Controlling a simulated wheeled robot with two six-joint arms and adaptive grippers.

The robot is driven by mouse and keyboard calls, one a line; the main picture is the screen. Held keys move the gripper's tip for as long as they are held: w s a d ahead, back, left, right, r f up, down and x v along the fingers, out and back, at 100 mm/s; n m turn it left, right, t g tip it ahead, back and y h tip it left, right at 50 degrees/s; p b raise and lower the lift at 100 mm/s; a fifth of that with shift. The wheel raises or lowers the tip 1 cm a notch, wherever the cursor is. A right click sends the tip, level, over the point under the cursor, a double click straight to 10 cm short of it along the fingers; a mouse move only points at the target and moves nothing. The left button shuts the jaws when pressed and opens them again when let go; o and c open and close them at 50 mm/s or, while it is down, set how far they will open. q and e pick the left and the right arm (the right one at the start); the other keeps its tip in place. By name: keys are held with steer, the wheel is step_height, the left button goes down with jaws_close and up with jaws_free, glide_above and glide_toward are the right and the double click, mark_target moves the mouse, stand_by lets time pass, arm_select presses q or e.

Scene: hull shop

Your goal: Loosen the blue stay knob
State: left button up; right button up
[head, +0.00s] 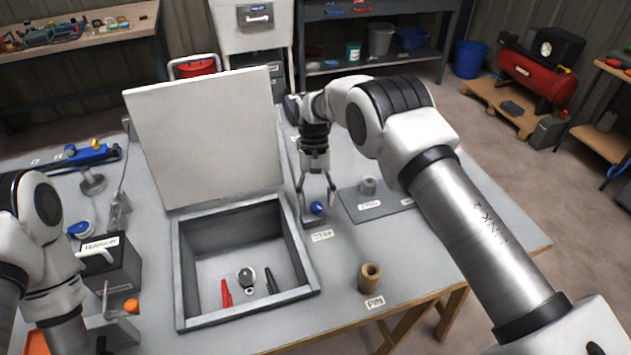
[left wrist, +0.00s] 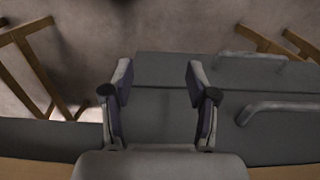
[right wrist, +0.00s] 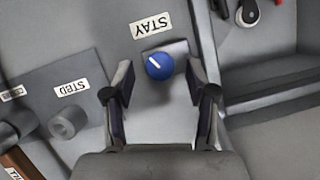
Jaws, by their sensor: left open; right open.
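The blue stay knob (head: 317,208) sits on the table just right of the open box, beside a label. In the right wrist view the knob (right wrist: 159,66) is round with a white pointer line, below the STAY label (right wrist: 151,25). My right gripper (head: 316,190) is open and points down over the knob; the knob shows just beyond and between its fingertips (right wrist: 158,88), with no visible grip on it. My left gripper (left wrist: 160,85) is open and empty, facing the floor and table legs; in the head view its fingers are not clear.
The box (head: 185,285) has its pale lid (head: 208,140) raised, and holds a red tool, a ring-like part and a dark tool. A grey plate with a stud (head: 368,187) and a brown pin (head: 369,277) stand to the right.

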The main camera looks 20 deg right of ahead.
steer(key=a+v, duration=0.1)
steer(key=v, duration=1)
steer(key=shift+d, duration=0.5)
